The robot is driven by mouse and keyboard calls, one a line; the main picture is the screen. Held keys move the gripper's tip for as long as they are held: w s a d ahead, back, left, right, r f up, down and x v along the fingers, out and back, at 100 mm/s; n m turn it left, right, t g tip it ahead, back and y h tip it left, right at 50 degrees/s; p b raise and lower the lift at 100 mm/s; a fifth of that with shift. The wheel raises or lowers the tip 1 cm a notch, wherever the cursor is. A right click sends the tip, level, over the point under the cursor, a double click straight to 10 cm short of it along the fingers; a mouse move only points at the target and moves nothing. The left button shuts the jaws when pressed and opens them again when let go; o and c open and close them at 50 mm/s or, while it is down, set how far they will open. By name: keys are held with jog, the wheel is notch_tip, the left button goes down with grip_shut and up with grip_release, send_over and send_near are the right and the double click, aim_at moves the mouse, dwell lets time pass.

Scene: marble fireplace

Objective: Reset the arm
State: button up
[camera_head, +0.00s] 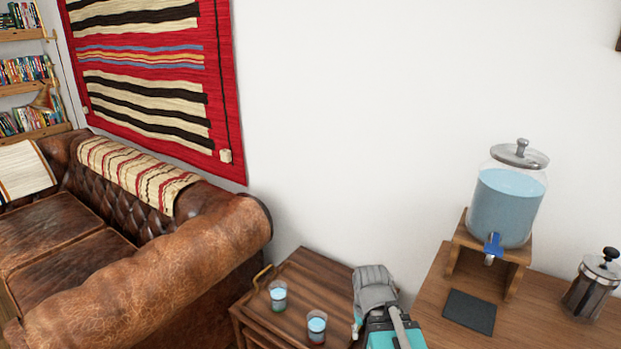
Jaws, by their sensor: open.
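My arm reaches up from the bottom edge of the picture, right of centre, in grey and teal. My gripper (358,318) is by the right side of the small wooden table (310,262). It is open, and its fingers are small and partly hidden by my arm. Nothing shows held in it. A glass with light blue liquid (278,295) stands on the small table. A second glass (316,327) stands nearer, left of my gripper and apart from it.
A brown leather sofa (160,275) fills the left.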

notch_tip(320, 180, up, 16)
jog(key=p, duration=1.4)
jog(key=shift+f+p, duration=0.15)
jog(key=shift+p, duration=0.15)
